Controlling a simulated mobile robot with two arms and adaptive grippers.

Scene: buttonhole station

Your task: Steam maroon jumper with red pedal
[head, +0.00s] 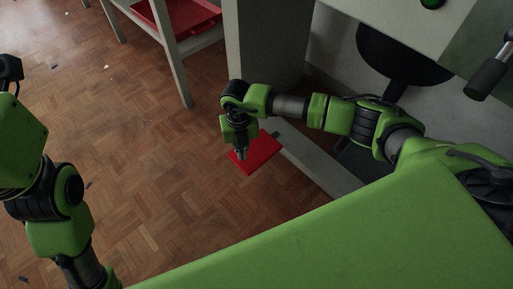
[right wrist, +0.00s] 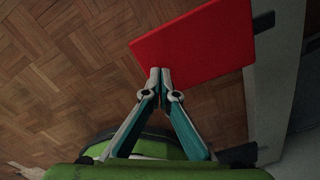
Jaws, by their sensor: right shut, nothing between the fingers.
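The red pedal (head: 257,153) is a flat red plate low by the floor, beside the base of the grey station. My right gripper (head: 241,157) is over its left part in the head view, pointing down. In the right wrist view the red pedal (right wrist: 200,45) fills the upper middle, and the shut, empty fingertips (right wrist: 160,72) overlap its near left edge. I cannot tell whether the tips touch it. My left arm is at the left edge of the head view, and its gripper is out of frame. No maroon jumper is in view.
A red tray (head: 186,14) sits on a shelf of a grey rack at the top. A dark round seat (head: 400,55) is at the upper right, near a black-handled lever (head: 487,78). The parquet floor (head: 150,130) left of the pedal is mostly clear, with small scraps.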

